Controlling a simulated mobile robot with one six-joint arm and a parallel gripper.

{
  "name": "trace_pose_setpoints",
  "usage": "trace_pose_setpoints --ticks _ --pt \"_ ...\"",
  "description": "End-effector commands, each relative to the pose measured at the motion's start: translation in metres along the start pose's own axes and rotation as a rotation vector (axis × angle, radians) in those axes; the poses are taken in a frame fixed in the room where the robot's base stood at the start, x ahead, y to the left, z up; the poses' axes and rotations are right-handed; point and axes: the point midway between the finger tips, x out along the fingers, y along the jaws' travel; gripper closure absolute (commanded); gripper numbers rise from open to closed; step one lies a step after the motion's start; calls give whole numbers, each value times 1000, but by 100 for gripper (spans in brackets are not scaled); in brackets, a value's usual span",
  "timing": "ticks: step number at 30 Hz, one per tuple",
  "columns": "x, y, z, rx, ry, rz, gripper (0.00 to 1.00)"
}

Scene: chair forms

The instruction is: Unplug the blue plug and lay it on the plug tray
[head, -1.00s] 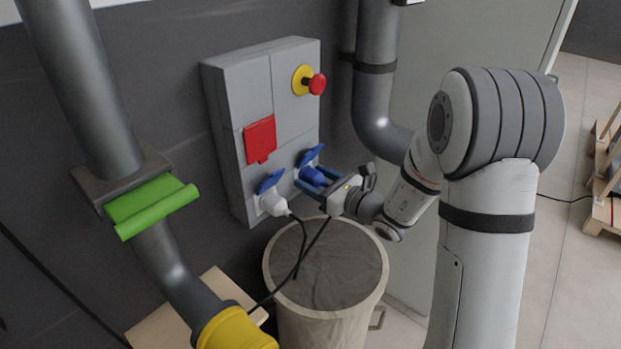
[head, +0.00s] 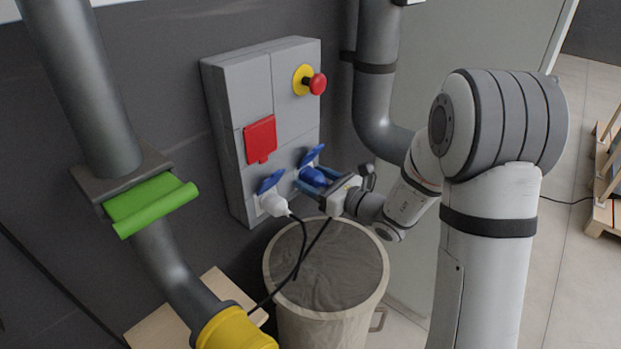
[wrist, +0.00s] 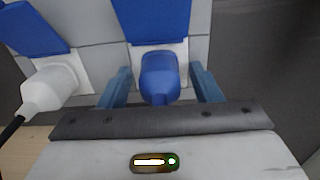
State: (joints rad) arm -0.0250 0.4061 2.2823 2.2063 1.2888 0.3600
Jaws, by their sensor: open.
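The blue plug (head: 313,177) sits in the right socket of the grey wall box, under a raised blue lid (head: 312,155). In the wrist view the blue plug (wrist: 160,76) lies between the two blue fingers, with a gap on each side. My gripper (head: 318,180) is open around the plug; it also shows in the wrist view (wrist: 160,84). A white plug (head: 273,203) is in the left socket, and it shows at the left of the wrist view (wrist: 48,88). I cannot make out the plug tray.
A grey box (head: 228,95) carries a red flap (head: 260,139) and a red stop button (head: 317,84). A lined bin (head: 325,318) stands below, with dark cables hanging over it. Pipes flank the box, one with a green part (head: 150,205). A wooden surface (head: 160,333) is at lower left.

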Motion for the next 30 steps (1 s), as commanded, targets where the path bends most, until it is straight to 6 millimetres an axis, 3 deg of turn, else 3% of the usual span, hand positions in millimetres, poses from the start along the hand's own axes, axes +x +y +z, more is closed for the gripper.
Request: trace_pose_setpoints --ticks 25,30 --pt "0 -1 0 0 -1 -1 42" --pt "0 -1 0 0 0 -1 56"
